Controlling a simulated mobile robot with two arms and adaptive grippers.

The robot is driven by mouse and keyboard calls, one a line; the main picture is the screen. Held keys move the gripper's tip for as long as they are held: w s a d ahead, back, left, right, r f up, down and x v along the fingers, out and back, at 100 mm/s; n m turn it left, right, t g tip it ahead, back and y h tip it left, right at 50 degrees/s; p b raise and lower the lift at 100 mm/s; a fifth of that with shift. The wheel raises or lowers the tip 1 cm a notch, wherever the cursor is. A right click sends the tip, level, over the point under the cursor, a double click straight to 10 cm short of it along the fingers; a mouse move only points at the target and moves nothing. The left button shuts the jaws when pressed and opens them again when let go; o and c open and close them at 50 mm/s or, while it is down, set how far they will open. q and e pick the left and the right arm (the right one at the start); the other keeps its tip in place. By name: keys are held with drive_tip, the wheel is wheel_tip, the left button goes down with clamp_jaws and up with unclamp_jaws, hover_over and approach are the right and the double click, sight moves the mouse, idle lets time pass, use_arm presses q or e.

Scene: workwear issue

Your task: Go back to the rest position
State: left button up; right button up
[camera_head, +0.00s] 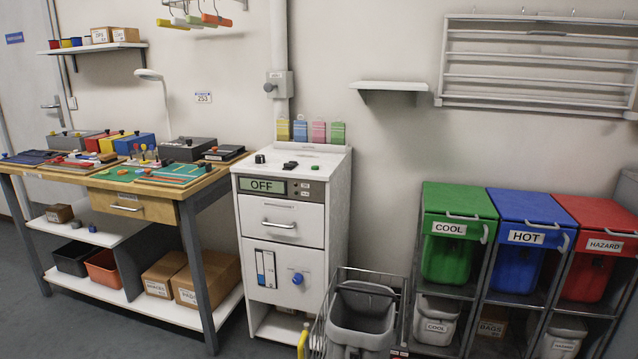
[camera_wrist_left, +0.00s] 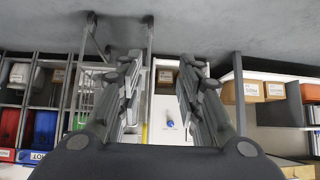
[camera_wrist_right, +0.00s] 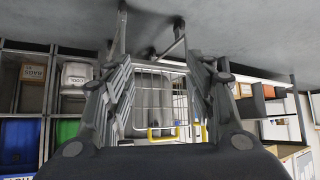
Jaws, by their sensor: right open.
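My left gripper (camera_wrist_left: 160,100) shows in the left wrist view with its two fingers apart and nothing between them. Behind the gap is the white cabinet with a blue knob (camera_wrist_left: 169,123). My right gripper (camera_wrist_right: 168,100) shows in the right wrist view, open and empty. A wire trolley (camera_wrist_right: 155,95) appears beyond its fingers, apart from them. Neither gripper nor arm shows in the head view.
A white cabinet (camera_head: 255,222) marked OFF stands mid-scene. A workbench (camera_head: 189,228) with several tool trays is at left. A trolley with a grey bin (camera_head: 362,312) stands before the wall. Green, blue (camera_head: 520,262) and red bins are at right.

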use_arm(q)
drive_tip(key=s+a+f+g+p, duration=0.2)
drive_tip(key=s+f+p, duration=0.1)
drive_tip(key=s, duration=0.7)
drive_tip(key=s+a+f+g+y+p, duration=0.1)
drive_tip(key=s+a+f+g+p, duration=0.2)
drive_tip(key=s, duration=0.7)
drive_tip(key=s+a+f+g+y+p, duration=0.1)
drive_tip(key=s+a+f+g+p, duration=0.1)
drive_tip(key=s+p, duration=0.5)
drive_tip(key=s+f+g, duration=0.1)
drive_tip(key=s, duration=0.3)
drive_tip(key=shift+a, duration=0.35)
use_arm(e)
drive_tip(key=s+d+f+g, duration=0.2)
drive_tip(key=s+f, duration=0.1)
drive_tip(key=s, duration=0.7)
drive_tip(key=s+d+f+g+h, duration=0.1)
drive_tip(key=s+d+f+g, duration=0.2)
drive_tip(key=s, duration=0.7)
drive_tip(key=s+d+f+g+h, duration=0.1)
drive_tip(key=s+d+f+g, duration=0.1)
drive_tip(key=s, duration=0.9)
drive_tip(key=shift+d+f+g, duration=0.35)
drive_tip(key=shift+f+g, duration=0.25)
use_arm(q)
drive_tip(key=shift+f, duration=0.1)
